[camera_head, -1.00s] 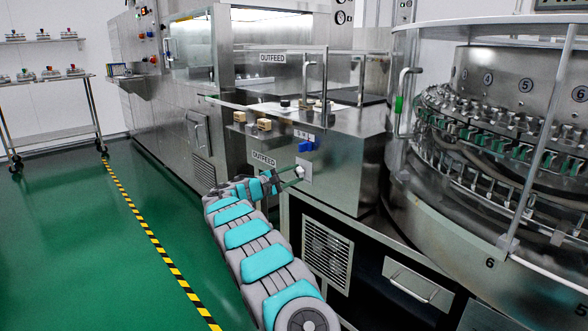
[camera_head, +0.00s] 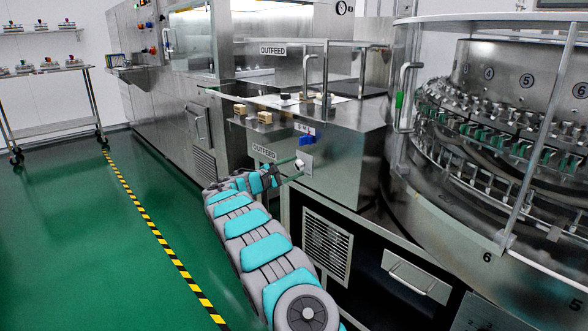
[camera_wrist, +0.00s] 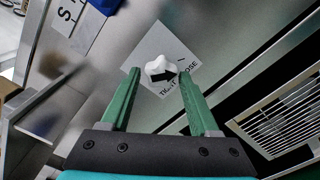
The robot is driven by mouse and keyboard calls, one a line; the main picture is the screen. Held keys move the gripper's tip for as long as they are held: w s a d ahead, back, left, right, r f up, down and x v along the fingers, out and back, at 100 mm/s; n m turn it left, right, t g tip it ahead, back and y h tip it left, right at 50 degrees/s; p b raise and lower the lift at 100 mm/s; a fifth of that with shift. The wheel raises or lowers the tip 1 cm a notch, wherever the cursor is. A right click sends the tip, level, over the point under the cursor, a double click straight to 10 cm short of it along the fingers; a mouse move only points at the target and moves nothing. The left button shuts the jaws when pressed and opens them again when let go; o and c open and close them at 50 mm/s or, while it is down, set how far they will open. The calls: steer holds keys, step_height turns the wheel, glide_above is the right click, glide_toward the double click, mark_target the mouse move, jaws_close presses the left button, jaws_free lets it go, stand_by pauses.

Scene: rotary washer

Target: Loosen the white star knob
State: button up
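The white star knob (camera_wrist: 160,68) sits on a light square label plate (camera_wrist: 150,50) on the steel cabinet front, in the wrist view. Lettering on the plate is partly readable, ending in "OSE". My gripper (camera_wrist: 158,82) is open, with its two green fingers on either side of the knob's near side and a gap between them. I cannot tell whether either finger touches it. In the head view the knob (camera_head: 299,163) is small, right by the tips of my gripper (camera_head: 290,170).
A blue knob (camera_head: 306,141) is on the cabinet above the white one. A vent grille (camera_head: 327,246) and a drawer handle (camera_head: 408,280) are below. The rotary washer drum (camera_head: 480,200) stands at right. Green floor is free at left.

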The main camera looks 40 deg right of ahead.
steer(key=shift+o, duration=0.9)
steer(key=a+b, duration=0.1)
steer(key=a, duration=0.6)
steer(key=shift+s+a, duration=0.35)
steer(key=shift+s, duration=0.05)
